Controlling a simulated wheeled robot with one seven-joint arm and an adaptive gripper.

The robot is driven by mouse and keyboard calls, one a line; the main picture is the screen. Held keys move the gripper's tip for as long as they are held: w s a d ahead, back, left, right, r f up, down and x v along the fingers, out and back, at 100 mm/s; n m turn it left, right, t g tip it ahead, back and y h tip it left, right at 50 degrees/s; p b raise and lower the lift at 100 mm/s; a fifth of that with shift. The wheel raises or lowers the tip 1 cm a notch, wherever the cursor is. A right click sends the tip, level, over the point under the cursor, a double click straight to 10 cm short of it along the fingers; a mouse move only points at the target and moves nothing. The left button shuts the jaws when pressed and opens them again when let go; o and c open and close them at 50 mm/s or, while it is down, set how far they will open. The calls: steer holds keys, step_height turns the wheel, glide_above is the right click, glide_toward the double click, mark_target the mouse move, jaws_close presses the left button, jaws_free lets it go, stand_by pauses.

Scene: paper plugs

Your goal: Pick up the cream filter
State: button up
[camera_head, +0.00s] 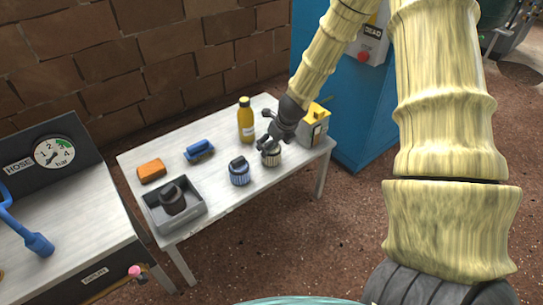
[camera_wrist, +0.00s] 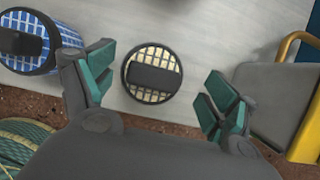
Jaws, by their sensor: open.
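The cream filter (camera_head: 271,156) stands on the white table, near its right part, with a dark top. In the wrist view the cream filter (camera_wrist: 153,75) shows from above as a round cream grid with a dark bar across it. My gripper (camera_head: 267,143) is over it in the head view and partly covers its top. In the wrist view my gripper (camera_wrist: 158,97) is open, with one green-padded finger on each side of the filter and gaps between. I cannot tell how far the fingertips are above it.
A blue filter (camera_head: 239,173) stands left of the cream one. A yellow bottle (camera_head: 246,122) stands behind, and a yellow-handled box (camera_head: 315,126) is close on the right. A grey tray (camera_head: 196,214), blue brush-like object (camera_head: 199,151) and orange block (camera_head: 151,171) lie farther left.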

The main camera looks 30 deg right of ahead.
steer(key=b+x, duration=0.1)
steer(key=x, duration=0.1)
steer(key=b+x, duration=0.1)
steer(key=x, duration=0.1)
steer(key=shift+s+a+f+b, duration=0.1)
steer(key=shift+a+f+b, duration=0.05)
steer(key=shift+a+b, duration=0.2)
steer(key=shift+w+f, duration=0.25)
steer(key=shift+f, duration=0.2)
steer(key=shift+r, duration=0.1)
steer(key=c, duration=1.1)
